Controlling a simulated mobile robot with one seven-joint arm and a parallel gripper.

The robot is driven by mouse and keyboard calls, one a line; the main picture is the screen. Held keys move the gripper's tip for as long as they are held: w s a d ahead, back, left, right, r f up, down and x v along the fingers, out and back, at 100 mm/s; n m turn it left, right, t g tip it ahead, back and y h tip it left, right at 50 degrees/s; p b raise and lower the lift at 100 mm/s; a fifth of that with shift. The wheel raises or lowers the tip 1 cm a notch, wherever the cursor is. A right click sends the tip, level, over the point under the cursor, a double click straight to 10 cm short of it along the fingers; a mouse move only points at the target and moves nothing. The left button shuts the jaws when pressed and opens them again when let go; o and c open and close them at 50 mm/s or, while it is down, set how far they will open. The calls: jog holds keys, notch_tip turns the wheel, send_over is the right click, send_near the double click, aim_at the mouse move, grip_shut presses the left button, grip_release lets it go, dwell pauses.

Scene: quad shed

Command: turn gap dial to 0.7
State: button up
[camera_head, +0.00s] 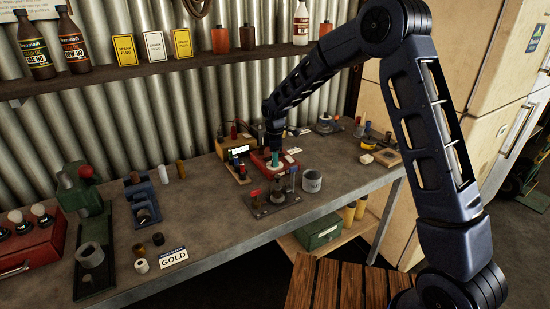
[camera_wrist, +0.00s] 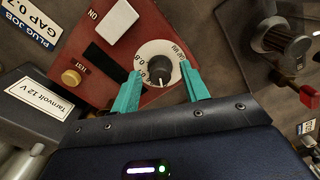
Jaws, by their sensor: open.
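The gap dial (camera_wrist: 158,66) is a dark round knob on a white numbered disc, set in a red box (camera_wrist: 120,70) in the wrist view. The numerals show partly and the exact setting cannot be read. My gripper (camera_wrist: 163,80) has two teal fingers, open, one on each side of the dial, with no clear contact on the knob. In the head view my gripper (camera_head: 276,158) is over the red box (camera_head: 262,162) on the bench, and the dial is hidden there. A card reading "PLUG JOB GAP 0.7" (camera_wrist: 32,20) lies beside the box in the wrist view.
A box labelled "Tarnvolt 12 V" (camera_wrist: 42,100) stands close to the left finger. A dark device with a knob (camera_wrist: 285,42) is at the right. In the head view a grey cup (camera_head: 312,182) and a stand with red and blue tops (camera_head: 272,197) are in front.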

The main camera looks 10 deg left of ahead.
grip_shut()
jog(key=c, duration=1)
grip_release()
jog(key=shift+m, duration=0.4)
jog(key=c, duration=1)
grip_release()
jog(key=m, duration=0.2)
jog(key=shift+m, duration=0.4)
jog(key=c, duration=1)
grip_release()
jog(key=m, duration=0.4)
jog(key=c, duration=1)
grip_release()
jog(key=m, duration=0.4)
jog(key=c, duration=1)
grip_release()
jog(key=shift+m, duration=2.1)
jog(key=c, duration=1)
grip_release()
